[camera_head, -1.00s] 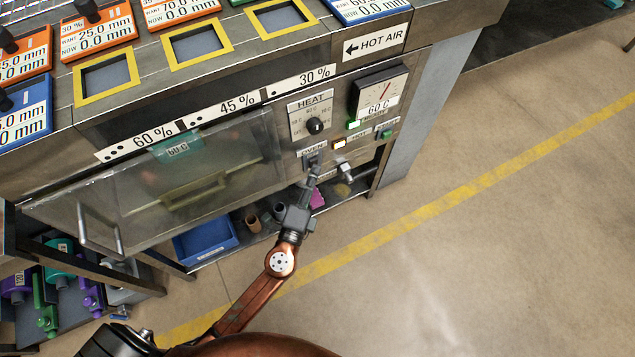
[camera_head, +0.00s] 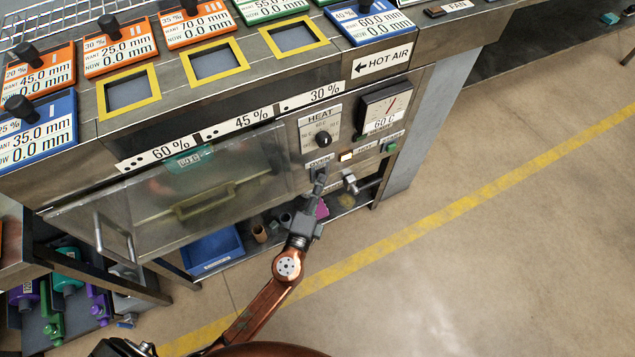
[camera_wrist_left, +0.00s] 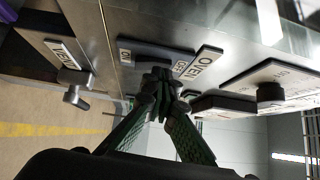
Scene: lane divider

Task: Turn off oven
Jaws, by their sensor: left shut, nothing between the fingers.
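The oven (camera_head: 150,200) has a clear front door with an upright bar handle, and it looks closed. Its control panel has a HEAT knob (camera_head: 323,139), a dial reading 60 C (camera_head: 384,108) and small lamps. The oven switch plate (camera_wrist_left: 150,52) carries ON and OFF marks beside an OVEN label (camera_wrist_left: 203,66) in the left wrist view. My left gripper (camera_head: 320,181) is shut and empty, its fingertips at this plate. They also show in the left wrist view (camera_wrist_left: 160,76). They cover the switch lever, so its position and any contact cannot be told. My right gripper is out of view.
A metal tap-like knob (camera_head: 350,183) sticks out just right of my gripper. A blue bin (camera_head: 212,250) and small cups stand on the shelf below. Setting cards and yellow-framed slots line the top. The floor to the right (camera_head: 500,270) is clear.

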